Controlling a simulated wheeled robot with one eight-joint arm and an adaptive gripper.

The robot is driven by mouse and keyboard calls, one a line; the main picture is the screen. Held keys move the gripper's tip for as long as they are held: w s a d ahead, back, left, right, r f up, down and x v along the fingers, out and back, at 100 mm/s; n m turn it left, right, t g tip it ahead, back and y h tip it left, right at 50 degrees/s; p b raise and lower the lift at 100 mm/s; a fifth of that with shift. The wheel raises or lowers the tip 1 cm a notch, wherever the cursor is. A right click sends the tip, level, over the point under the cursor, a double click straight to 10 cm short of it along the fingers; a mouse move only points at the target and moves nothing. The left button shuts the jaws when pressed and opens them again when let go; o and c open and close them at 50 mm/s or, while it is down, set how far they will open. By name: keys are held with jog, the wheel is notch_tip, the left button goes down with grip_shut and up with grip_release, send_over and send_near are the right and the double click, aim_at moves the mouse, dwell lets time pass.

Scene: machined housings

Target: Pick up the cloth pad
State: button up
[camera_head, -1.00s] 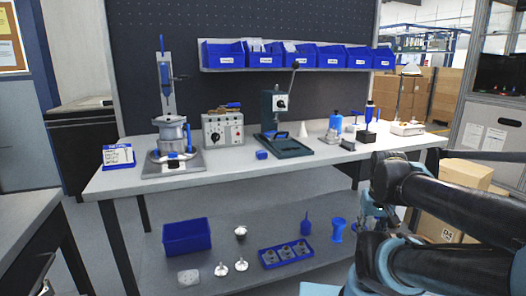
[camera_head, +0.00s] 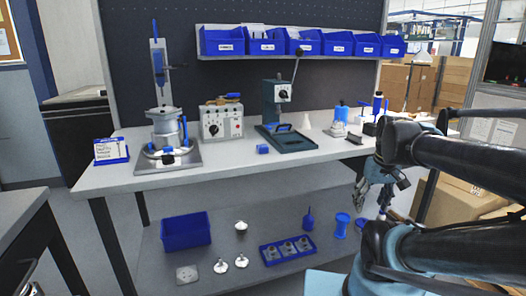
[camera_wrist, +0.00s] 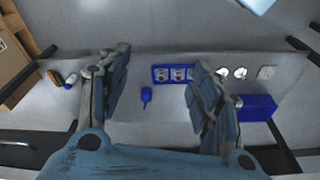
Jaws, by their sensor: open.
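I cannot pick out the cloth pad for certain. A small pale grey piece (camera_head: 338,129), perhaps the pad, lies on the bench top (camera_head: 230,160) right of centre, by a blue bottle. A pale, flat square piece (camera_head: 187,273) lies at the lower shelf's front left in the head view. It also shows in the wrist view (camera_wrist: 266,73). My gripper (camera_head: 374,192) hangs in front of the bench's right end. In the wrist view my gripper (camera_wrist: 158,62) has its fingers wide apart with nothing between them.
A drill stand (camera_head: 166,120) and press (camera_head: 282,115) stand on the bench. Cardboard boxes (camera_head: 455,200) are at right.

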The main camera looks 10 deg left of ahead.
jog(key=w+a+r+n+g+y, duration=0.3)
jog(key=w+a+r+n, duration=1.3)
jog(key=w+a+r, duration=0.55)
jog(key=n+g, duration=0.1)
jog(key=n, duration=0.4)
send_over(263, 145)
jog(key=d, duration=0.3)
jog(key=f, duration=0.5)
jog(key=w+f, duration=0.1)
jog(key=f, duration=0.2)
jog(key=shift+a+f, duration=0.1)
jog(key=shift+a, duration=0.05)
jog(key=shift+a+x, duration=0.15)
jog(key=shift+x, duration=1.15)
jog(key=shift+a+x, duration=0.2)
jog(key=shift+x, duration=1.15)
jog(key=c, duration=1)
